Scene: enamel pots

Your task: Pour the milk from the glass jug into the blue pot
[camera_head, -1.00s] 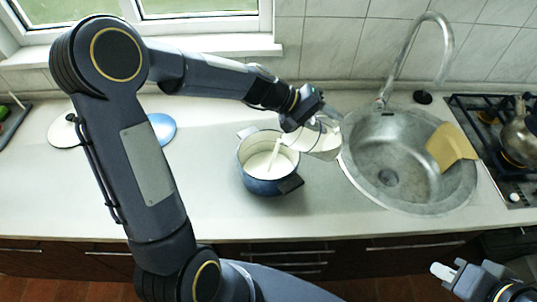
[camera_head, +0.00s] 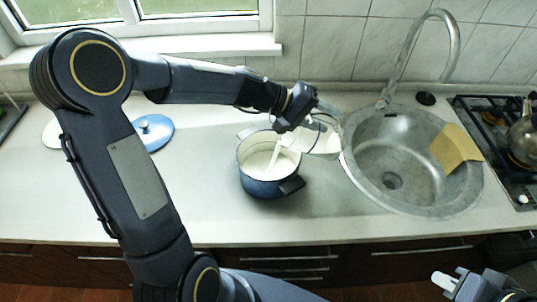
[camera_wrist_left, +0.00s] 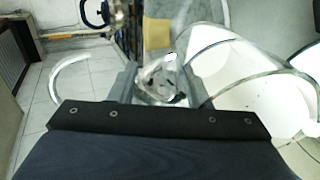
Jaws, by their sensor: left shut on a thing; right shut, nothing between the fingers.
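The blue pot (camera_head: 262,184) stands on the counter with white milk inside and a dark handle at its front right. My left gripper (camera_head: 312,108) is shut on the glass jug (camera_head: 325,142), above and to the right of the pot. The jug is tilted toward the pot, and a white stream of milk (camera_head: 275,156) runs from it into the pot. In the left wrist view the clear jug (camera_wrist_left: 215,50) shows beside the fingers, with white milk at the right. My right gripper (camera_head: 446,282) is shut and empty at the lower right, in front of the counter.
A metal sink (camera_head: 392,181) with a faucet is right of the pot, with a tan cloth-like piece (camera_head: 456,148) on its edge. A stove with a kettle (camera_head: 524,135) is at far right. A blue lid (camera_head: 153,131) lies at left. The front counter is clear.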

